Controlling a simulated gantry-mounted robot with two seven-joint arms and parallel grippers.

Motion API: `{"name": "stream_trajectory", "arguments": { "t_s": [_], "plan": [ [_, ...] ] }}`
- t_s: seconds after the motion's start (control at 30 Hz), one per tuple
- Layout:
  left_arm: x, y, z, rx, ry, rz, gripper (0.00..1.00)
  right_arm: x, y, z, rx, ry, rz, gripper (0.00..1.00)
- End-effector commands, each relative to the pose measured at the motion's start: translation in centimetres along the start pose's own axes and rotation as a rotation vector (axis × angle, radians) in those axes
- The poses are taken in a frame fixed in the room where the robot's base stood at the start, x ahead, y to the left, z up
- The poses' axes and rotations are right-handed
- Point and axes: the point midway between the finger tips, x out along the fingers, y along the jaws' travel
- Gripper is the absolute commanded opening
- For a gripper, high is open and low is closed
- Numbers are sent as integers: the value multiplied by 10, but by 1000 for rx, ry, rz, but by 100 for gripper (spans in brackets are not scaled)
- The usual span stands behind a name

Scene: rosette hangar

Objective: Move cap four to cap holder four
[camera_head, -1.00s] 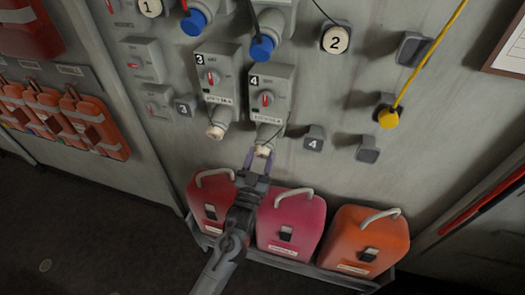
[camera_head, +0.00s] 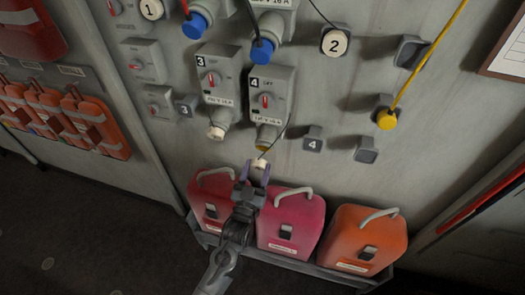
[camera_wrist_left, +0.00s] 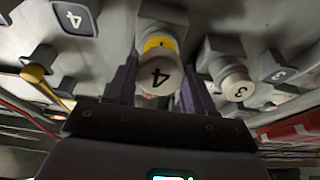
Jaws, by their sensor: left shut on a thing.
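Cap four (camera_head: 259,164) is a cream cap on a thin dark cord, held between the fingertips of my left gripper (camera_head: 252,176). In the left wrist view the same cap (camera_wrist_left: 160,75) shows its "4" between the two fingers. It is just below the outlet of switch box four (camera_head: 268,96), whose yellow inside (camera_wrist_left: 158,44) shows. Cap holder four (camera_head: 313,141) is a dark square wall mount marked "4", empty, to the right of the gripper; it also shows in the left wrist view (camera_wrist_left: 72,17). My right gripper is in neither view.
Cap three (camera_head: 216,132) sits on the outlet of box three, left of box four. Two pink-red cases (camera_head: 291,222) and an orange case (camera_head: 366,240) stand below.

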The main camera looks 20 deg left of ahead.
Motion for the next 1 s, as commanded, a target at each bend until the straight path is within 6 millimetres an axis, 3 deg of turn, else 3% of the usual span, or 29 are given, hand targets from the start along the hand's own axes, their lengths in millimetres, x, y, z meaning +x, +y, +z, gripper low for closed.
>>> {"name": "stream_trajectory", "arguments": {
  "t_s": [0.5, 1.0],
  "plan": [
    [-18, 0, -1, 0, 1, 0, 5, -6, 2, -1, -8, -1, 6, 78],
    [-20, 0, -1, 0, -4, 0, 5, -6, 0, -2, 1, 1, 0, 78]
  ]
}}
